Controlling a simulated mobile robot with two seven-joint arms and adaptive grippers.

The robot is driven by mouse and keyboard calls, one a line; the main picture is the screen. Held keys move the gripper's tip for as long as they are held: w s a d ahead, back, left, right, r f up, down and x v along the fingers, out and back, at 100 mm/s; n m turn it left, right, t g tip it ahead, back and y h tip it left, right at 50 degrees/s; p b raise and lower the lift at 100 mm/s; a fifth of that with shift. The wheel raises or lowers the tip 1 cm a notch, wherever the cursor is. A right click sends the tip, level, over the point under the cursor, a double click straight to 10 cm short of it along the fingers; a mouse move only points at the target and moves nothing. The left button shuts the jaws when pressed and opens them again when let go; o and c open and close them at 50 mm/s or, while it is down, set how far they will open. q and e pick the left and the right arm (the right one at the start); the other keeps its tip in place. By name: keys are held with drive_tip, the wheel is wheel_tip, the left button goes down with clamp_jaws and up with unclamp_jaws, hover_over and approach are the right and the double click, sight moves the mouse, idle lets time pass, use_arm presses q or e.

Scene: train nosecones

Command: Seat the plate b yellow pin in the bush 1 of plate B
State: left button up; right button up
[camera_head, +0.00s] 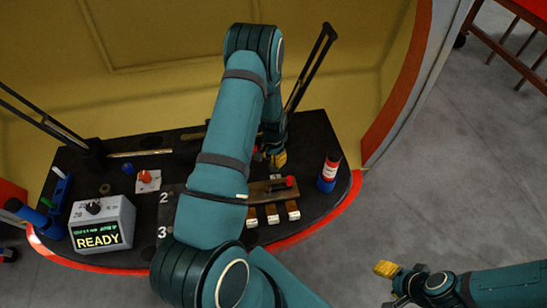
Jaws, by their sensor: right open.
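My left arm reaches up and over the middle of the black console (125,165). My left gripper (278,160) is at the console's right half, with a yellow tip showing beside a brown plate (259,197). Most of that gripper is hidden behind my arm, so its jaws and any held pin cannot be made out. My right gripper (386,270) is open, right of the console over the floor, with a yellow tip showing. I cannot tell the yellow pin, bush 1 or plate B apart here; my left arm covers the console's middle.
A grey box reading READY (100,225) stands front left. A red and blue cylinder (328,173) stands at the right edge. Several cream keys (272,214) sit below the brown plate. A yellow wall (150,90) rises behind.

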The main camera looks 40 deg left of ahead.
use_arm(q)
drive_tip(key=shift+r, duration=0.15)
drive_tip(key=shift+r, duration=0.3)
wheel_tip(320, 180, up, 12)
drive_tip(key=f+p, duration=0.1)
drive_tip(key=p, duration=0.1)
drive_tip(key=s+d+f+h, duration=0.1)
drive_tip(key=s+d, duration=0.3)
drive_tip(key=d, duration=0.6)
drive_tip(key=s+d+f+n+t+h, duration=0.1)
drive_tip(key=s+d, duration=0.3)
drive_tip(key=d, duration=0.6)
drive_tip(key=s+d+f+n+t+h, duration=0.1)
drive_tip(key=s+d, duration=0.3)
drive_tip(key=d, duration=0.6)
drive_tip(key=shift+s+d+f+h, duration=0.25)
drive_tip(key=shift+f+h, duration=0.25)
drive_tip(key=shift+f, duration=0.1)
